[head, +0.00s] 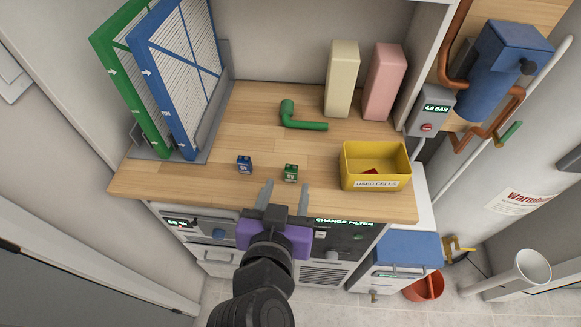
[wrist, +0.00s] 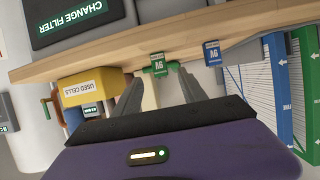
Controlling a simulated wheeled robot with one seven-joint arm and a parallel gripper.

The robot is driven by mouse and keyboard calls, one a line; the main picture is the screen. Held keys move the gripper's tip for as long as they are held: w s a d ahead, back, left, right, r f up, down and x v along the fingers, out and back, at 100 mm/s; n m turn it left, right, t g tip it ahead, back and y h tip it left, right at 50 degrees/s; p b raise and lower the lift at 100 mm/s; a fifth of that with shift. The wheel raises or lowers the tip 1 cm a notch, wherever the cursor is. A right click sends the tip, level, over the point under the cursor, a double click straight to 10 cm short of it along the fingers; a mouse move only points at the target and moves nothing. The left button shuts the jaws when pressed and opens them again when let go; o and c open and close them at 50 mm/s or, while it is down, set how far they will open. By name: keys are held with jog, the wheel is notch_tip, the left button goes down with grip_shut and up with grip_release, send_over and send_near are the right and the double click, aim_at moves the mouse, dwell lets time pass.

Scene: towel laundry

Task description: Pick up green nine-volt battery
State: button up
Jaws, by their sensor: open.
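The green nine-volt battery (head: 290,173) stands on the wooden counter, near its front edge. My gripper (head: 287,191) is open and empty at the counter's front edge, just short of the battery in the head view. In the wrist view the green battery (wrist: 158,64) appears ahead of and between the two fingers of my gripper (wrist: 153,90). The fingers do not appear to touch it. A blue battery (head: 244,165) of similar shape stands to its left in the head view; it also shows in the wrist view (wrist: 212,53).
A yellow bin (head: 376,184) labelled "USED CELLS" stands to the right, with something red inside. A green bent pipe (head: 302,123) lies behind the batteries. Framed filters (head: 180,90) stand at left, and cream (head: 342,80) and pink (head: 383,82) blocks stand at the back.

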aim_at(290, 172)
jog(key=x, duration=0.1)
jog(key=p+x, duration=0.1)
jog(key=x, duration=0.1)
jog(key=shift+w+r, duration=0.25)
jog(key=shift+w, duration=0.2)
jog(key=shift+w+f, duration=0.3)
jog(key=shift+w, duration=0.2)
grip_shut()
